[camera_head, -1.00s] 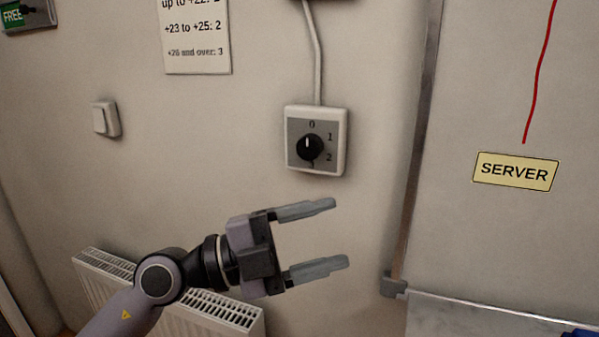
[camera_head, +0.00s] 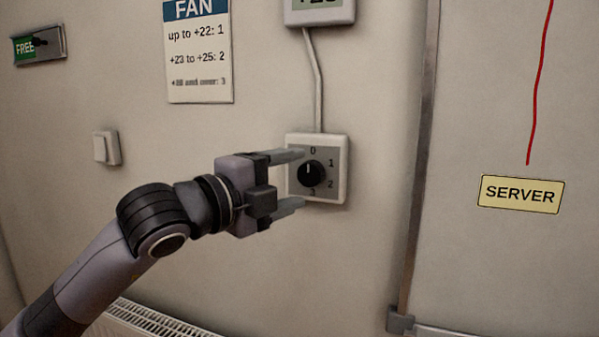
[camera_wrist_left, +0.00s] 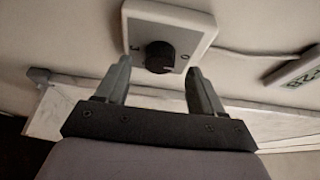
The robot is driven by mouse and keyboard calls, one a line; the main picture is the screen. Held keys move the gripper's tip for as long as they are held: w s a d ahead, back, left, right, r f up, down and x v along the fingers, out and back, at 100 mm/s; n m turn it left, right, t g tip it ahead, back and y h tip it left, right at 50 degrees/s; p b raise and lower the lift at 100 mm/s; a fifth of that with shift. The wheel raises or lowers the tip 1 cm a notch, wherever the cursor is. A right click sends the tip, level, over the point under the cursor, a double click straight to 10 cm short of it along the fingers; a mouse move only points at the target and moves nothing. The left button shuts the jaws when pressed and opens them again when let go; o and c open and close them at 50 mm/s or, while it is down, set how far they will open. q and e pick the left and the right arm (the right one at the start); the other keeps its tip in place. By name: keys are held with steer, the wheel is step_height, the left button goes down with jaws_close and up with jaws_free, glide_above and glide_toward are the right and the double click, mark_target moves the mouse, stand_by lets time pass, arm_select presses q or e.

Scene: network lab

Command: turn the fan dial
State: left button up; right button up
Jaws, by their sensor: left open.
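The fan dial is a round black knob (camera_head: 311,173) on a grey plate in a white wall box (camera_head: 334,197). My left gripper (camera_head: 293,180) is open in front of the box, one finger above the other, with the knob just past the fingertips. In the left wrist view the knob (camera_wrist_left: 159,56) shows beyond and between the two open fingers (camera_wrist_left: 160,83). I cannot tell whether they touch the box. My right gripper is not in view.
A FAN notice (camera_head: 198,60) reads up to +22: 1, +23 to +25: 2, and a last line with 3. A cable (camera_head: 315,80) links the box to a display (camera_head: 320,8) above. A light switch (camera_head: 106,148), a radiator (camera_head: 150,318) and a metal post (camera_head: 420,150) are nearby.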

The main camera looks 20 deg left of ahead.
mark_target(310, 174)
arm_select(q)
steer(key=shift+x, duration=1.25)
steer(key=c, duration=1.1)
steer(key=shift+o, duration=0.2)
